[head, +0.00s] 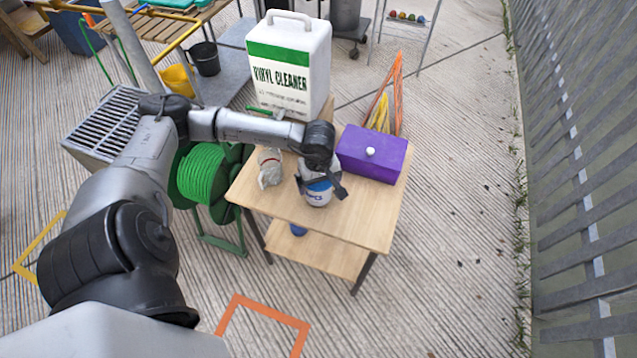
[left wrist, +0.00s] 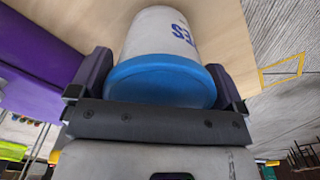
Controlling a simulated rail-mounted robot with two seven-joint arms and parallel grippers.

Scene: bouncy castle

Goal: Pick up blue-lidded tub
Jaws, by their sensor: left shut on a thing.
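The blue-lidded tub (head: 318,198) is white with blue lettering and stands on the small wooden table (head: 285,205), near its middle. My left gripper (head: 321,186) comes down over it from above, with a finger on each side, and is shut on it. In the left wrist view the tub's blue lid (left wrist: 160,84) lies between the two fingers, and the white body reaches to the wooden top. In the head view my gripper hides most of the lid. My right gripper is not in view.
A purple box (head: 372,153) with a white knob stands right of the tub. A grey-white object (head: 269,168) stands close on its left. A large vinyl cleaner jug (head: 290,65) rises behind. A green hose reel (head: 203,178) is left of the table.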

